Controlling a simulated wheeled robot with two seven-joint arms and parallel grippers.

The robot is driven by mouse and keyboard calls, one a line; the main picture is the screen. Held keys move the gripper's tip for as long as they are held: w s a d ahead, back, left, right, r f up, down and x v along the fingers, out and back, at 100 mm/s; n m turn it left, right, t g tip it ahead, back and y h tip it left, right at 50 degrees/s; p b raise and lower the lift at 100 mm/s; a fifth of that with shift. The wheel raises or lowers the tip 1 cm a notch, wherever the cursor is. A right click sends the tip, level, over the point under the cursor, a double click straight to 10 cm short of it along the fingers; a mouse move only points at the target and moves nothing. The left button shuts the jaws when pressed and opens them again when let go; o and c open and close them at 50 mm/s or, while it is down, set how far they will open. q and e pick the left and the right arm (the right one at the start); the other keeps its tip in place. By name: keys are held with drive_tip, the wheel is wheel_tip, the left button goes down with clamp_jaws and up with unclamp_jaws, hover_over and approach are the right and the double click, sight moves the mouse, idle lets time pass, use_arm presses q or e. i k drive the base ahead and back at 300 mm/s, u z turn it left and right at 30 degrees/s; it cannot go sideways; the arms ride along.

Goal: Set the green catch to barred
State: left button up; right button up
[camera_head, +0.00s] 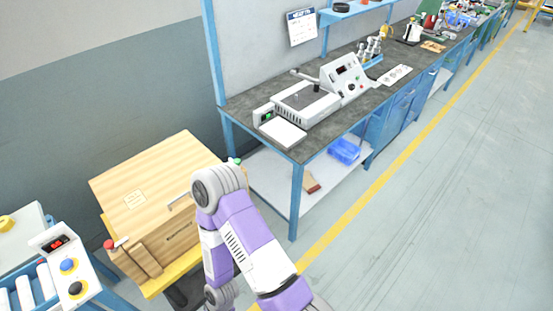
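A small green knob (237,161) shows at the far right corner of a wooden box (150,175); it looks like the green catch. My purple and grey arm stands in front of its lower part, so I cannot tell its setting. A red knob (109,244) on a short lever sits at the box's near left corner. A metal handle (180,201) is on the box, partly hidden by my arm. The visible arm comes in from the bottom and bends at a grey joint beside the box. Neither gripper shows.
The box stands on a yellow-topped stand (160,284). At lower left is a control panel (68,266) with blue and black buttons beside rollers. A dark workbench (330,125) with instruments stands behind right. The floor (430,220) at right is clear.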

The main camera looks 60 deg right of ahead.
sight(237, 161)
drive_tip(key=z, duration=1.55)
drive_tip(key=k, duration=0.65)
drive_tip(key=z, duration=0.2)
drive_tip(key=i, duration=1.25)
drive_tip(key=u, duration=0.7)
